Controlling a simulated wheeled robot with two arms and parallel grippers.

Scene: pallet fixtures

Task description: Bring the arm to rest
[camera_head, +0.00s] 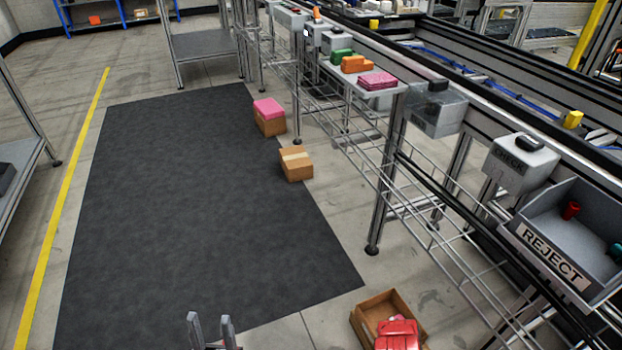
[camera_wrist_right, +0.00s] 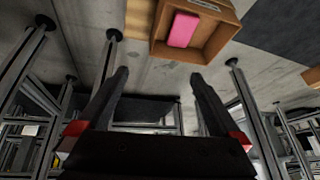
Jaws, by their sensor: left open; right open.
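My left gripper (camera_head: 211,325) shows at the bottom edge of the head view, its two fingers apart with nothing between them. It is over the front end of the dark mat. My right gripper (camera_wrist_right: 158,77) shows in the right wrist view with its fingers spread and empty. An open cardboard box (camera_wrist_right: 140,20) with a pink block (camera_wrist_right: 183,30) inside lies on the floor beyond the fingertips, apart from them. Most of both arms is out of view.
In the head view an open box (camera_head: 361,318) stands at the bottom, a red shape over it. The dark mat (camera_head: 190,200) is clear. Two small boxes (camera_head: 297,171) (camera_head: 270,127) stand at its right edge. A grey REJECT bin (camera_head: 553,262) and a wire-shelved bench (camera_head: 432,215) line the right.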

